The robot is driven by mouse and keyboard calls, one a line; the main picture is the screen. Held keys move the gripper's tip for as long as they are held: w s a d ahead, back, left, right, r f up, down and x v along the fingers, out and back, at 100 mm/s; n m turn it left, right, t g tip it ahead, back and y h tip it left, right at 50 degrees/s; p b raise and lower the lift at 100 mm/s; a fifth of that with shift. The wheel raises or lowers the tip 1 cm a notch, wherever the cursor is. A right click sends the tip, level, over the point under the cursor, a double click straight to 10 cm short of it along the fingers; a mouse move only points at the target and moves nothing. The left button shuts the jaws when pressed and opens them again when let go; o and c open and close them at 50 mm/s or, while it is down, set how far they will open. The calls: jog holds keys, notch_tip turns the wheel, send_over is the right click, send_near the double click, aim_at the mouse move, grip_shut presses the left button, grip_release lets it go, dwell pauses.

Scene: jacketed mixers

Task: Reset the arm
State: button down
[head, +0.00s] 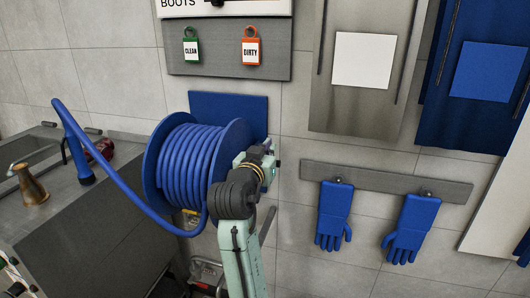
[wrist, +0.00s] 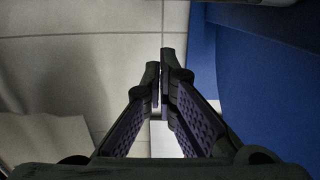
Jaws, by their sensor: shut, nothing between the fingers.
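My gripper (wrist: 163,68) is in the wrist view with its fingertips together and nothing between them. A tiled surface lies beyond it on the left and a blue surface (wrist: 265,95) on the right; I cannot tell which object the blue surface belongs to. In the head view, my mint-green arm reaches up from the bottom centre, its bent upper end in front of the right side of the blue hose reel (head: 188,165). The fingers cannot be made out there.
A blue backing panel (head: 230,103) is behind the reel. Blue gloves (head: 333,216) hang from a grey rail (head: 386,186) at right. Clean (head: 191,50) and dirty (head: 251,50) tags hang above. A grey counter (head: 90,215) with a brass-coloured fitting (head: 30,187) stands left.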

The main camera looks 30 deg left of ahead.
jog(key=r+b+v, duration=0.1)
jog(key=b+v, duration=0.1)
jog(key=v, duration=0.7)
jog(key=shift+r, duration=0.1)
